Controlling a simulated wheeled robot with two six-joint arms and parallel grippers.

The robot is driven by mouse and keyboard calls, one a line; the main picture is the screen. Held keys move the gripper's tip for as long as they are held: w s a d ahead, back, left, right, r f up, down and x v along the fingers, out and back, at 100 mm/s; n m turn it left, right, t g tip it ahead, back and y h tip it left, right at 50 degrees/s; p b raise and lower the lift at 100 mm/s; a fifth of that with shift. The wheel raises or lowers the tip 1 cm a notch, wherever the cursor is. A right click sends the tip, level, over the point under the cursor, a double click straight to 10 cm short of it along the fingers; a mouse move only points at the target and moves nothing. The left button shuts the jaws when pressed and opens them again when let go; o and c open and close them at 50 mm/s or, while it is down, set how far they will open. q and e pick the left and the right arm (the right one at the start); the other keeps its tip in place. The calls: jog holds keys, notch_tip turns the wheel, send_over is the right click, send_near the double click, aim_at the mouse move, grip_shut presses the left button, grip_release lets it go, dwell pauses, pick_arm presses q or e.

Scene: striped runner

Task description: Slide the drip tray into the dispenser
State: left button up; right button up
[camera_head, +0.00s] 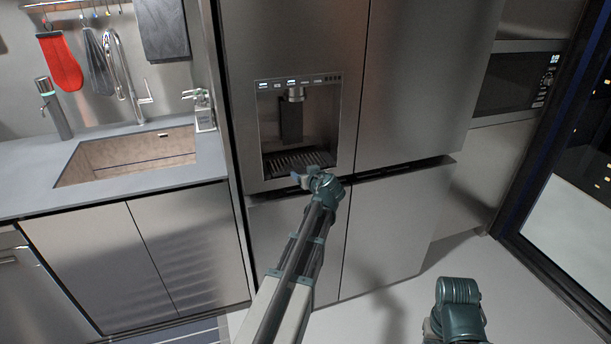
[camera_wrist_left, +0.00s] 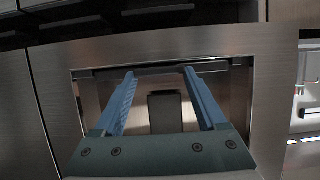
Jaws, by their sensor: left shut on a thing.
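The dispenser (camera_head: 261,130) is a recess in the steel fridge's left door, with a button strip on top and a dark nozzle and paddle inside. The dark slatted drip tray (camera_head: 292,161) lies flat at the bottom of the recess. My left gripper (camera_head: 306,177) is at the tray's front edge and hides part of it. In the left wrist view the blue fingers are apart, with the dark tray edge (camera_wrist_left: 160,70) between their tips; the left gripper is shut on it. How deep the tray sits cannot be told.
A counter with a sink (camera_head: 130,160) and tap (camera_head: 125,75) stands left of the fridge. A microwave (camera_head: 515,82) is built in at the right. The lower fridge doors (camera_head: 385,230) are closed. The floor in front is clear.

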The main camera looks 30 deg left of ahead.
dwell(0.3)
pick_arm(q)
jog(key=o, duration=1.5)
jog(key=p+v, duration=0.5)
jog(key=v, duration=0.8)
jog(key=shift+s+d+r, duration=0.15)
jog(key=shift+d+r, duration=0.05)
jog(key=shift+d, duration=0.1)
jog(key=s+d+f+m+g+h, duration=0.3)
jog(key=s+d, duration=0.4)
jog(key=d, duration=0.3)
jog(key=s+d+f+m+g+h+p, duration=0.1)
jog(key=s+d+f+m+g+h, duration=0.2)
jog(key=s+d+m, duration=0.3)
jog(key=s+d+f+m+g+h+p, duration=0.1)
jog(key=s+d+f+m+g+h, duration=0.2)
jog(key=s+d, duration=0.5)
jog(key=shift+s+d+f+m, duration=0.1)
jog(key=shift+d+f+m, duration=0.25)
jog(key=shift+d, duration=0.75)
jog(key=shift+s+d+f+m, duration=0.2)
jog(key=shift+d+f, duration=0.35)
jog(key=shift+d, duration=0.5)
jog(key=shift+s+d+f+m, duration=0.1)
jog(key=shift+d+f+m, duration=0.3)
jog(key=shift+d, duration=0.7)
